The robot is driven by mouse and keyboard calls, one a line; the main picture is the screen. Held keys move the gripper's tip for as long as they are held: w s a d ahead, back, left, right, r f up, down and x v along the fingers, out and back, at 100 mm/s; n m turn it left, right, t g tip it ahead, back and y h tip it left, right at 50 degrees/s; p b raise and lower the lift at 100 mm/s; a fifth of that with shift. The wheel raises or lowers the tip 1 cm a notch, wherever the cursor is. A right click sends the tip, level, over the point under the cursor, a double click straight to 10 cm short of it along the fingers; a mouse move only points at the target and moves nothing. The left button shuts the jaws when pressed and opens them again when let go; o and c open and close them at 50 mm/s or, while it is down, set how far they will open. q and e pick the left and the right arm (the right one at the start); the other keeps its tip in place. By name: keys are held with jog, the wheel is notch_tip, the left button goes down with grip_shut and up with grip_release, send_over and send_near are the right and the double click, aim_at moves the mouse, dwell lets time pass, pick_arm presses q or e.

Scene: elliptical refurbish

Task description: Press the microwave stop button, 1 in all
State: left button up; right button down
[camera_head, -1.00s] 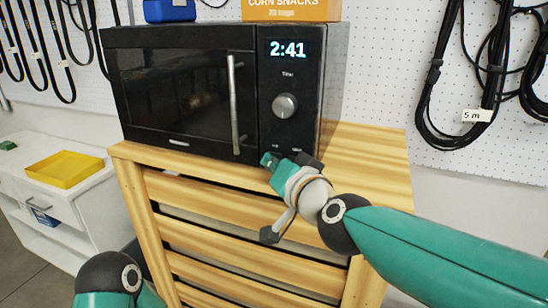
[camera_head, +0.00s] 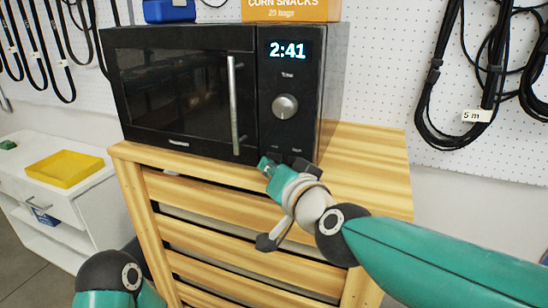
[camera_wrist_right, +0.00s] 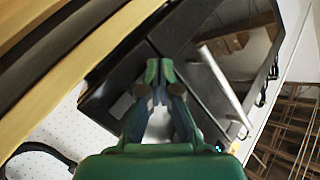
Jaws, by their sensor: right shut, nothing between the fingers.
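The black microwave (camera_head: 180,95) stands on a slatted wooden cabinet, its door shut and its display (camera_head: 287,50) reading 2:41. Its panel has a round knob (camera_head: 285,107) and, at the bottom, small buttons (camera_head: 297,155) whose labels are too small to read. My right gripper (camera_head: 265,163) is shut and empty, its tips close to the lower edge of the panel. I cannot tell whether they touch it. In the right wrist view the closed fingers (camera_wrist_right: 158,72) point at the dark microwave front, with the door handle (camera_wrist_right: 224,85) to their right. My left gripper is out of view.
The wooden cabinet top (camera_head: 365,160) is bare to the right of the microwave. A corn snacks box (camera_head: 290,10) and a blue item (camera_head: 170,10) sit on the microwave. A yellow tray (camera_head: 65,168) is on the white cabinet at left. Cables (camera_head: 460,70) hang on the pegboard.

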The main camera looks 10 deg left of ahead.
jog(key=s, duration=0.1)
jog(key=s+p, duration=0.1)
jog(key=s, duration=0.1)
jog(key=s+a, duration=0.1)
jog(key=s, duration=0.1)
dwell(0.8)
